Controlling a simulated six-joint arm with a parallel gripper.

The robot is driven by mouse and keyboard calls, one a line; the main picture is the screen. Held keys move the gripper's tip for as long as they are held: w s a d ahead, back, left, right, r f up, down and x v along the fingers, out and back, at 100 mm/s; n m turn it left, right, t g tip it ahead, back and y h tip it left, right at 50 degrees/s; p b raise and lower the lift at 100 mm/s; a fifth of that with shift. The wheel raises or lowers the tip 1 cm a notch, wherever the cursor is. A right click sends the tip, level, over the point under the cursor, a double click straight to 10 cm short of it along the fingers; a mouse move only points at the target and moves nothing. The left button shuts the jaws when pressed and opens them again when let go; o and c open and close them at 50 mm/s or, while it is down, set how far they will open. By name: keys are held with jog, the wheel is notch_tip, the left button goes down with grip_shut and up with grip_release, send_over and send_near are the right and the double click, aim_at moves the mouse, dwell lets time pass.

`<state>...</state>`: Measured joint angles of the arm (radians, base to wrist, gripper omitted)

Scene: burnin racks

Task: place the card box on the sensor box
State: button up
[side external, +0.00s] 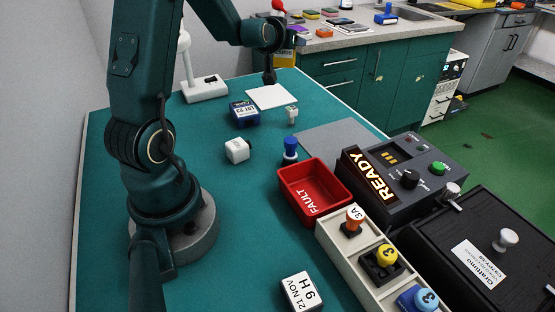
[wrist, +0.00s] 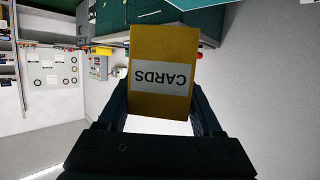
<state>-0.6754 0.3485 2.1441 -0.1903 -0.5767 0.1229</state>
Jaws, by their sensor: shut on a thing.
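The card box (wrist: 163,65) is yellow with a white label reading CARDS, seen upside down in the wrist view. My gripper (wrist: 158,105) is shut on it, with a dark finger at each side of its lower part. No box shows a readable sensor label. A dark blue box with a white label (side external: 245,113) and a small white cube (side external: 237,150) sit on the green table; I cannot tell whether either is the sensor box.
A white sheet (side external: 271,96) lies at the table's back, beside a white stand (side external: 204,89). A blue knobbed piece (side external: 290,150), a red FAULT tray (side external: 315,191), a READY console (side external: 405,170) and a cream rack (side external: 360,263) stand to the right.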

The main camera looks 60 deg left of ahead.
jog(key=s+a+n+g+y, duration=0.1)
jog(key=s+a+n+g, duration=0.1)
jog(key=s, duration=0.1)
jog(key=s+a+n+g+y, duration=0.1)
jog(key=s+a+n+g, duration=0.1)
jog(key=s, duration=0.2)
jog(key=s+a+f+n+g+y, duration=0.1)
jog(key=s+a+n+g, duration=0.1)
jog(key=s+a, duration=0.1)
jog(key=shift+s+a+n+g+y, duration=0.1)
jog(key=shift+s+n+g+y, duration=0.2)
jog(key=shift+g+y, duration=0.1)
jog(key=shift+n+g, duration=0.3)
jog(key=shift+g, duration=0.1)
jog(key=shift+s+a+f, duration=0.1)
jog(key=shift+s+f, duration=0.05)
jog(key=shift+f, duration=1.55)
jog(key=shift+s+a+f, duration=0.1)
jog(key=shift+f, duration=1.55)
jog(key=shift+s+f, duration=0.15)
jog(key=shift+f, duration=1.55)
jog(key=shift+f, duration=0.1)
jog(key=o, duration=1.4)
